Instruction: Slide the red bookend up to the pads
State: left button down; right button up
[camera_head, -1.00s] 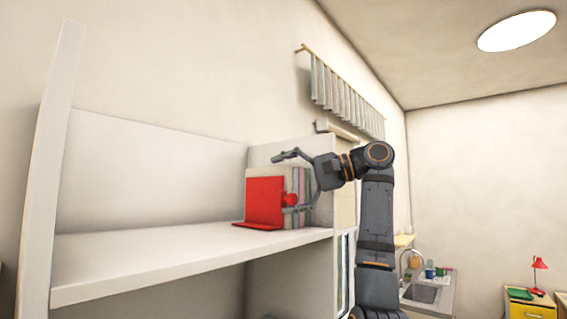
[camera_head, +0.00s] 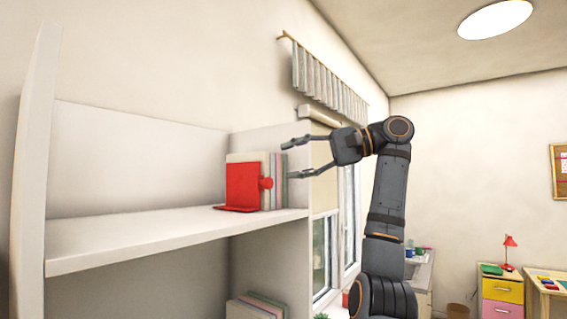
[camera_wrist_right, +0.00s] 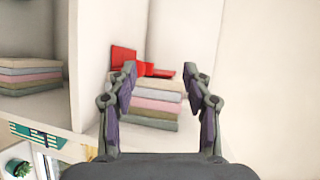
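The red bookend (camera_head: 243,184) stands upright on the shelf in the head view, with a round red knob on its right side. It stands against the row of pads (camera_head: 278,175), which are upright at the shelf's right end. In the right wrist view the bookend (camera_wrist_right: 124,57) shows behind the pads (camera_wrist_right: 155,103), partly hidden by a finger. My right gripper (camera_head: 288,160) is open and empty, to the right of the pads and apart from the bookend. Its two fingers also show in the wrist view (camera_wrist_right: 158,80). My left gripper is not in view.
The white shelf (camera_head: 150,239) is bare to the left of the bookend. More pads (camera_head: 258,306) sit on the lower shelf.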

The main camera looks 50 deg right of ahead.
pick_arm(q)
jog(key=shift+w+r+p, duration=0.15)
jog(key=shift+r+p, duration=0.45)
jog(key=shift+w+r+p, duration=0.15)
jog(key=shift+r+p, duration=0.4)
pick_arm(e)
jog(key=s+d, duration=0.1)
jog(key=s+d+f, duration=0.1)
jog(key=s+d, duration=0.1)
jog(key=shift+s, duration=0.2)
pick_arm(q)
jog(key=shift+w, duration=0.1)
pick_arm(e)
jog(key=shift+d, duration=0.1)
jog(key=shift+s+r, duration=0.1)
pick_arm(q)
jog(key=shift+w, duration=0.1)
